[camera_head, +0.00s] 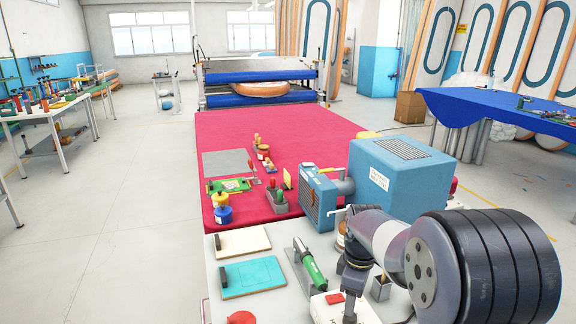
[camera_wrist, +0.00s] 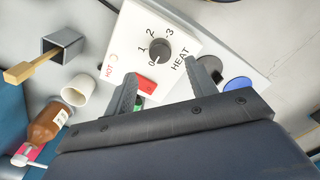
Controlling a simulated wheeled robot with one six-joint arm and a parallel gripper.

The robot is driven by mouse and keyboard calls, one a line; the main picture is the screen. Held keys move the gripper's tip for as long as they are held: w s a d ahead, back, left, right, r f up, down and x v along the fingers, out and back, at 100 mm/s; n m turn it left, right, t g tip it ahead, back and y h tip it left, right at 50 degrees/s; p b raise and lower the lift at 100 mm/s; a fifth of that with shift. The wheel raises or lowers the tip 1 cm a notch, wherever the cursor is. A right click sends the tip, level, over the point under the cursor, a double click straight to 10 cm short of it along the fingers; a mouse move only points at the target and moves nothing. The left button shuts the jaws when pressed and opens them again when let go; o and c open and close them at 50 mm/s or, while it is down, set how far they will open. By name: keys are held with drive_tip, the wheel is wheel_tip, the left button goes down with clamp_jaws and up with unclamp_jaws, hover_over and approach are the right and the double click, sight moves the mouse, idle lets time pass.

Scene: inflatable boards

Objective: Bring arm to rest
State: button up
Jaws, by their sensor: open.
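My gripper (camera_wrist: 165,82) shows in the wrist view with its two dark fingers spread apart and nothing between them that it holds. The white heat control box (camera_wrist: 140,35) lies beyond the fingers, with a dark knob (camera_wrist: 160,50) pointing near 0 and a red switch (camera_wrist: 146,83) seen between the fingers. In the head view my gripper (camera_head: 351,308) hangs down at the front of the grey workbench, beside the control box (camera_head: 325,307). The gap between fingers and box cannot be told.
A blue machine (camera_head: 400,180) stands close behind my arm. A green-handled tool (camera_head: 312,268), a teal pad (camera_head: 252,277) and a cream pad (camera_head: 243,242) lie left of my gripper. A brown bottle (camera_wrist: 45,125), white cup (camera_wrist: 78,91) and grey holder (camera_wrist: 66,42) are nearby.

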wheel_tip(320, 180, down, 7)
drive_tip(key=shift+r+m, duration=0.2)
drive_tip(key=shift+m, duration=0.2)
drive_tip(key=m, duration=0.4)
drive_tip(key=shift+p, duration=0.4)
drive_tip(key=m+p, duration=0.1)
drive_tip(key=m, duration=0.5)
drive_tip(key=shift+m, duration=0.4)
drive_tip(key=m+p, duration=0.1)
drive_tip(key=m, duration=0.5)
drive_tip(key=m+p, duration=0.2)
drive_tip(key=m, duration=0.3)
drive_tip(key=shift+m, duration=0.3)
